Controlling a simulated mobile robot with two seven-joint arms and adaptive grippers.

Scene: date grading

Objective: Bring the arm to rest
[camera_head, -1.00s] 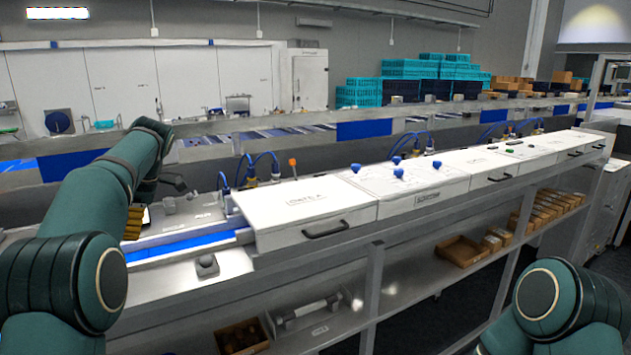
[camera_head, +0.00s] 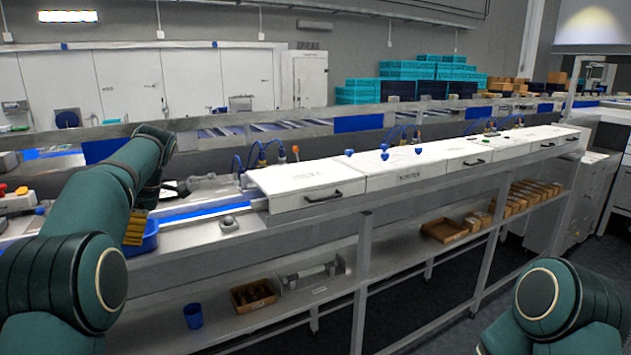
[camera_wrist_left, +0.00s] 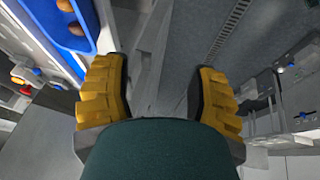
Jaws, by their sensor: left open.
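My left arm (camera_head: 95,205) reaches in from the left in the head view, bent at the elbow. The yellow fingers of my left gripper (camera_head: 136,227) show beside a blue tray (camera_head: 152,240) at the bench's left part. In the left wrist view, the gripper (camera_wrist_left: 158,85) is open, its two ribbed yellow fingers wide apart with nothing between them. The blue tray, with a few brown dates in it, shows at the upper left there (camera_wrist_left: 62,38). My right arm (camera_head: 550,310) shows only at the lower right; its gripper is out of view.
A long bench with white covers (camera_head: 305,190) runs across the view. Its lower shelf (camera_head: 225,325) holds a blue cup (camera_head: 193,315), a carton (camera_head: 254,295) and several brown boxes. Red and yellow buttons (camera_head: 20,190) sit at the far left. Dark floor is clear at right.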

